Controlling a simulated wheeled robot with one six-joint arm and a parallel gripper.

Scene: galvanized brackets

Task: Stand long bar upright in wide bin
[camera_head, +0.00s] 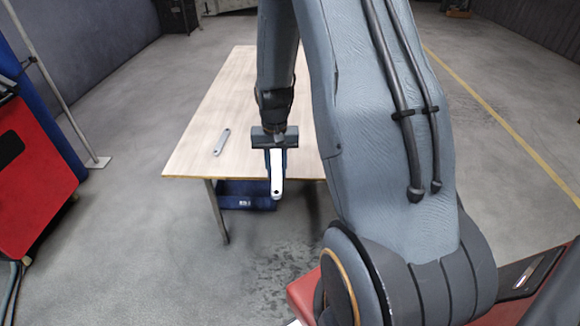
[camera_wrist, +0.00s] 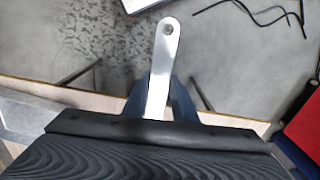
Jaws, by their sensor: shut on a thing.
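My gripper (camera_head: 276,158) is at the near edge of the table and is shut on a flat, pale metal bar (camera_head: 277,184). The bar's rounded end with a hole sticks out beyond the fingers toward the camera. In the wrist view the bar (camera_wrist: 164,60) stands out between the two blue fingers (camera_wrist: 160,100); its other end is hidden by the gripper. A dark blue bin (camera_head: 247,203) with a small white label sits on the floor under the table's near edge. Its inside is mostly hidden by the tabletop, and the bar overlaps it in the picture.
A second grey bar (camera_head: 221,142) lies flat on the wooden table (camera_head: 200,125), left of my gripper. A red and blue cabinet (camera_head: 35,165) stands at far left, with a metal post (camera_head: 60,95) near it. Open concrete floor lies in front of the table.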

